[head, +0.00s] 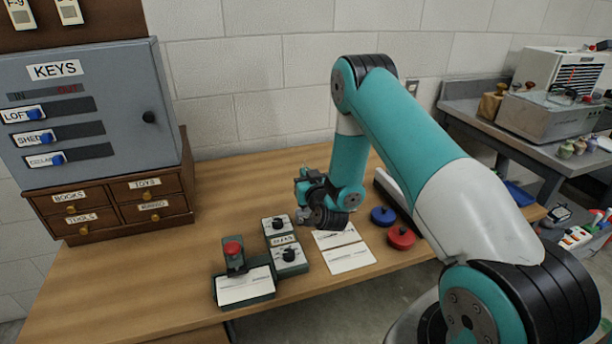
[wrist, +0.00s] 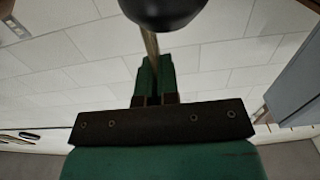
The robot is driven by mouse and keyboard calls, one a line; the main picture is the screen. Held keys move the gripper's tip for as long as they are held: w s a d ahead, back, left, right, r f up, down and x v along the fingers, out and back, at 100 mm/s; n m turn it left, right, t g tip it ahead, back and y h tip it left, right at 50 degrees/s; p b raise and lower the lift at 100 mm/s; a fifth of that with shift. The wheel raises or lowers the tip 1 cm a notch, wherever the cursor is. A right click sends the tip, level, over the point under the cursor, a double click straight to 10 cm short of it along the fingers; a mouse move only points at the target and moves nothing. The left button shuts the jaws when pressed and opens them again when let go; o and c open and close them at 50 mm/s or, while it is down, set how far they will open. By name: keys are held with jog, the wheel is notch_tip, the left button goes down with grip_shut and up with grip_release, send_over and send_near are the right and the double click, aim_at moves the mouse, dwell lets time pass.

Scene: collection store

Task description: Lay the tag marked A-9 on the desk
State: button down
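Two cream tags hang on the brown board at the top left of the head view. The left tag (head: 20,13) has partly readable lettering; the right tag (head: 69,11) is cut off by the frame. I cannot read A-9 on either. The wooden desk (head: 215,205) spans the middle. My gripper (head: 303,208) is above the desk, behind the small boxes. In the wrist view, its green fingers (wrist: 156,72) are close together on a thin tan strip (wrist: 151,42), seen edge-on. I cannot tell whether this strip is a tag.
The grey key cabinet (head: 95,110) stands on small drawers (head: 112,210) at the left. A red-knobbed device (head: 245,288), two knobbed boxes (head: 289,259), papers (head: 348,257), and blue (head: 383,216) and red (head: 401,238) round pieces occupy the front. Bare desk lies between drawers and boxes.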

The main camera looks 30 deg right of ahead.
jog(key=shift+f, duration=0.2)
jog(key=c, duration=1.4)
grip_release()
jog(key=shift+o, duration=0.2)
jog(key=shift+r, duration=0.1)
